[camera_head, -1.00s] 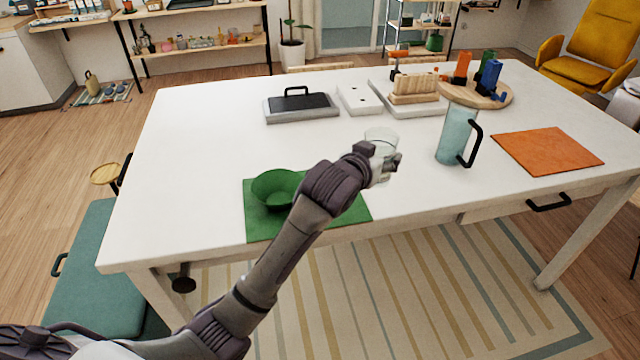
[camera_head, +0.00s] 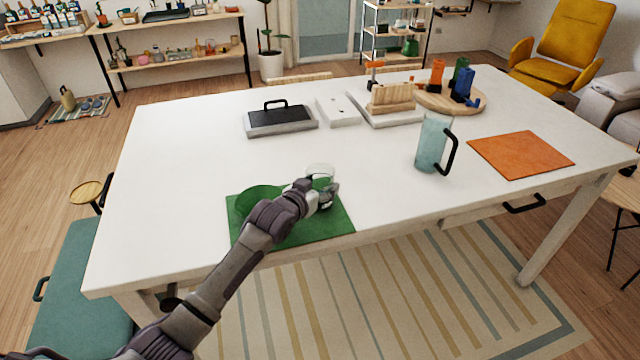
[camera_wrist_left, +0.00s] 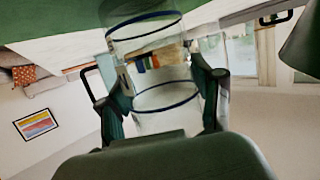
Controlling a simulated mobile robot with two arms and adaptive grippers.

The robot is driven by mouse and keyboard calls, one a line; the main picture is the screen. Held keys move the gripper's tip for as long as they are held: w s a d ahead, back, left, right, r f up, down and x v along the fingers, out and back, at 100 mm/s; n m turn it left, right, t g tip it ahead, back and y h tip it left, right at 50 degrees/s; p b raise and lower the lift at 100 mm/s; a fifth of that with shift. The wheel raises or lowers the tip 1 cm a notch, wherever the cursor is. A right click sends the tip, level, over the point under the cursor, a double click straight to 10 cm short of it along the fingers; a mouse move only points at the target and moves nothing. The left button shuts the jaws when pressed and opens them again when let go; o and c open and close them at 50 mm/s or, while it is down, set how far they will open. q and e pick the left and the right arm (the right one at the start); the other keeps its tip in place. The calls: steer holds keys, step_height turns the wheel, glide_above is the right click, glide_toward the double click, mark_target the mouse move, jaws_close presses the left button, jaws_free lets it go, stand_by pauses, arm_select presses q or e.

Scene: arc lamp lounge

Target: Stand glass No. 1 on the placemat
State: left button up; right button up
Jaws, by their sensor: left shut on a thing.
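A clear glass (camera_head: 320,171) with dark blue rings is held in my left gripper (camera_head: 318,191). In the left wrist view, the glass (camera_wrist_left: 160,98) stands between the two fingers of my left gripper (camera_wrist_left: 163,82). The green placemat (camera_head: 333,222) lies at the table's front edge, and the glass is over or beside its back right part. I cannot tell whether the glass base touches the mat. A green bowl (camera_head: 254,197) sits on the mat's left part, partly hidden by my arm. My right gripper is not in view.
A blue-green pitcher (camera_head: 431,145) and an orange mat (camera_head: 520,154) are to the right on the white table (camera_head: 180,165). A dark-topped tray with a handle (camera_head: 280,119), a white block (camera_head: 337,111) and a round wooden board (camera_head: 433,104) stand further back.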

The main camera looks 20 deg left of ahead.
arm_select(q)
steer(key=shift+f, duration=0.1)
steer(key=o, duration=1.3)
steer(key=b+v, duration=0.1)
steer(key=v, duration=1.1)
